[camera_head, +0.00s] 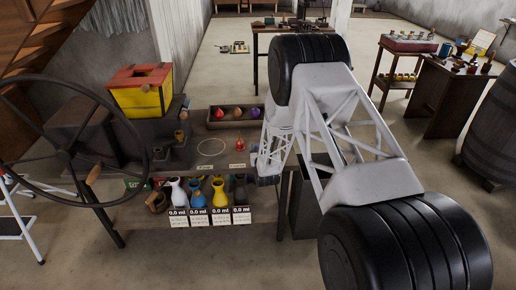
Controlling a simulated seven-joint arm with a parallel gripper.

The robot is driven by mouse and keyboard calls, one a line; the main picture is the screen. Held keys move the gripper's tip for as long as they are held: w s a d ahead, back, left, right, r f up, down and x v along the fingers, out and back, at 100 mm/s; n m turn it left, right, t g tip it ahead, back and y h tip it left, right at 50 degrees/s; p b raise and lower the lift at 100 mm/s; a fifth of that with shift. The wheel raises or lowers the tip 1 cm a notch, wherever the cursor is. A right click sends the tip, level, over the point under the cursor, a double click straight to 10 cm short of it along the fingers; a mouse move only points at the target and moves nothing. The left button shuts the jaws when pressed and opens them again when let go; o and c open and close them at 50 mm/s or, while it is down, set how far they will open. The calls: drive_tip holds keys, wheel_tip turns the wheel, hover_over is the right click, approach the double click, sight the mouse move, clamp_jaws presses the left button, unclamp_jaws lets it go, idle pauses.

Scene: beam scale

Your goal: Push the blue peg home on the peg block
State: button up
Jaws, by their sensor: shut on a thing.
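My gripper (267,179) is at the lower end of my white lattice arm, over the right part of the dark workbench (215,171). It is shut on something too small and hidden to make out. A small patch of blue and red (254,151) shows just left of my arm, at the bench's right side; I cannot tell what it is. I cannot pick out the blue peg or the peg block for sure. My arm covers the right end of the bench.
A long tray (225,124) holding red, orange and purple flasks lies at the bench's back. A yellow and red box (140,98) and a large wheel (68,157) stand left. Colored vases (221,193) with labels line the front. A barrel (492,135) stands far right.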

drive_tip(key=shift+f, duration=0.3)
drive_tip(key=o, duration=1)
drive_tip(key=shift+c, duration=0.2)
drive_tip(key=shift+s, duration=0.1)
drive_tip(key=s+d, duration=0.1)
drive_tip(key=s, duration=0.6)
drive_tip(key=shift+s, duration=0.3)
